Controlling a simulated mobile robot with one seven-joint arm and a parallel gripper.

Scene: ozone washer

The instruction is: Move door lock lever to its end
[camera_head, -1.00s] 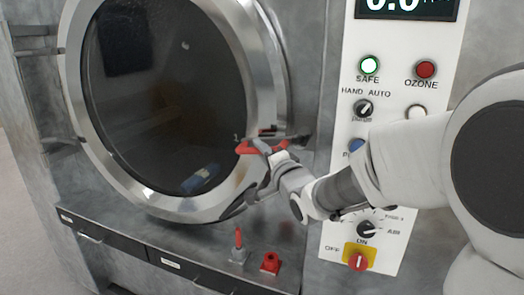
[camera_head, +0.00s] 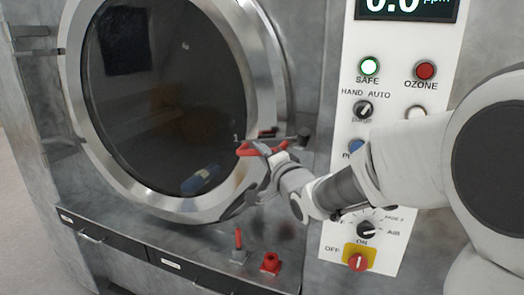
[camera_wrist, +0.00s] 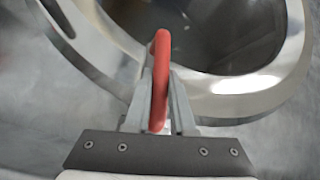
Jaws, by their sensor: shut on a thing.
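The red door lock lever (camera_head: 250,151) is at the right edge of the round washer door (camera_head: 262,60). It also shows in the wrist view as a red bar (camera_wrist: 160,75) running up between my fingers. My gripper (camera_head: 264,150) is shut on the lever, with one finger on each side of it. The wrist view also shows my gripper (camera_wrist: 160,108) around the bar. Part of the lever is hidden by my fingers in the head view.
A white control panel (camera_head: 388,130) with lamps and knobs stands right of the door, behind my arm. Below the door, a small red-tipped lever (camera_head: 238,240) and a red knob (camera_head: 270,263) stand on a ledge. The door glass is dark.

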